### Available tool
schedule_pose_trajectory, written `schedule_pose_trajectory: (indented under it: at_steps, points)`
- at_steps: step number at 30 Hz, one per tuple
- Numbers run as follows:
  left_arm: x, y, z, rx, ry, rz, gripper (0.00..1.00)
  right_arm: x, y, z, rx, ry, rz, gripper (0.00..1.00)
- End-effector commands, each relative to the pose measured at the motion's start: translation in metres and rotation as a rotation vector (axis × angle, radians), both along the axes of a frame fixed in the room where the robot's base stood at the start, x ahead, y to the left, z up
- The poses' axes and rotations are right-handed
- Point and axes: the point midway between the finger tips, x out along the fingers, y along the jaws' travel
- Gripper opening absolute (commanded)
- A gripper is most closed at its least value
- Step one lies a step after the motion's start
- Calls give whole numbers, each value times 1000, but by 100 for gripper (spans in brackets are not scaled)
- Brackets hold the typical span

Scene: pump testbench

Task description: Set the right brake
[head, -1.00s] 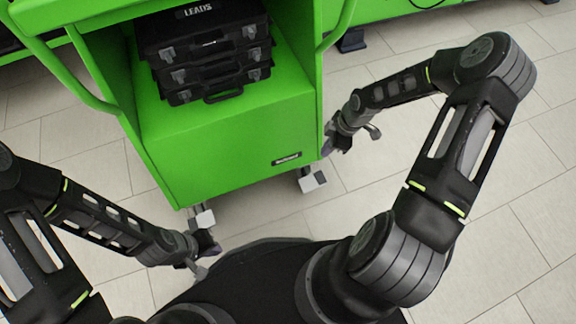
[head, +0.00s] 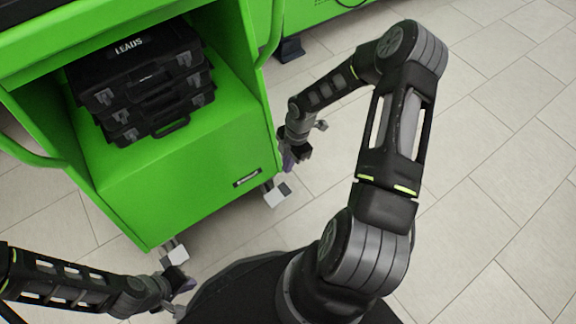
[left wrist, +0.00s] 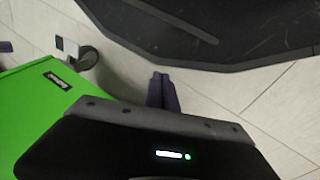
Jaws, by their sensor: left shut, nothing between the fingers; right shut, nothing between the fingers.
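The right brake is a light grey pedal (head: 277,195) on the caster below the cart's right front corner. It also shows in the left wrist view (left wrist: 67,46) beside a dark wheel. A matching left pedal (head: 177,254) sits below the left front corner. My right gripper (head: 289,163) is shut and empty, beside the green cart's (head: 190,175) right front edge, above the right pedal and apart from it. My left gripper (head: 187,287) is shut and empty, just in front of the left pedal. Its purple fingers (left wrist: 163,91) are together in the left wrist view.
Black cases (head: 145,90) are stacked on the cart's shelf. A green handle (head: 268,35) runs along the cart's right side. My dark base lies close in front of the cart. Tiled floor (head: 480,170) to the right is clear.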

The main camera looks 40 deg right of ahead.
Motion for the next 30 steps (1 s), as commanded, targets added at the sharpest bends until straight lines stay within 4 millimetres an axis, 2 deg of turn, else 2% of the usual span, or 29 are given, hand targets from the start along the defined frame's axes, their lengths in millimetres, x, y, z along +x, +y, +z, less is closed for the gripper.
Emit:
schedule_pose_trajectory:
  at_steps: [1,12,15,21,30]
  points:
    - [1,1,-7,1,-2,3,0,-1,3,-12,2,2,1,0]
    - [7,5,-38,8,-15,16,0,0,17,-84,2,1,0,0]
    - [9,4,-45,9,-19,17,0,0,13,-100,1,0,-2,0]
    - [10,4,-51,10,-24,19,0,0,9,-115,1,-1,-2,0]
    - [11,4,-51,10,-25,19,0,0,8,-115,0,-1,-1,0]
